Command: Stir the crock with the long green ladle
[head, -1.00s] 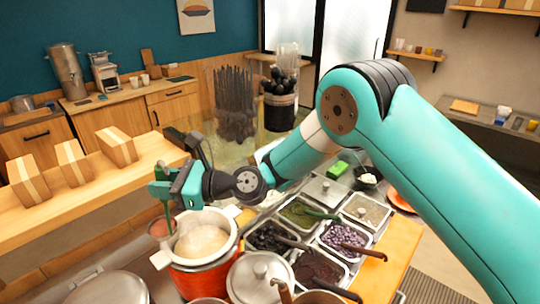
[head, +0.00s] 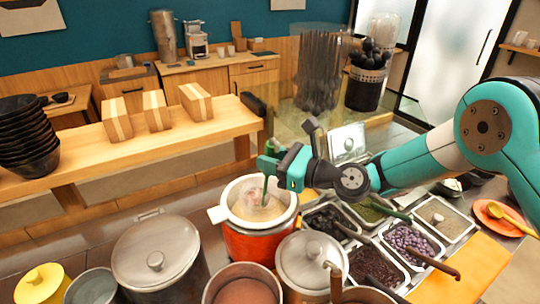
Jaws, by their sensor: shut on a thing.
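The crock (head: 254,246) is a red-orange pot with a pale rim and side handles, holding a beige content. My gripper (head: 268,170) is above the far right part of its mouth, shut on the long green ladle (head: 265,187). The green handle hangs down from the jaws into the crock's opening. The ladle's lower end is blurred against the content, so I cannot tell how deep it sits.
Right of the crock, a lidded pot (head: 312,262) and topping trays (head: 412,245) with spoons stand close by. A large lidded pot (head: 155,250) is at left. Black bowls (head: 28,140) and several boxes (head: 155,110) are on the wooden counter (head: 80,160).

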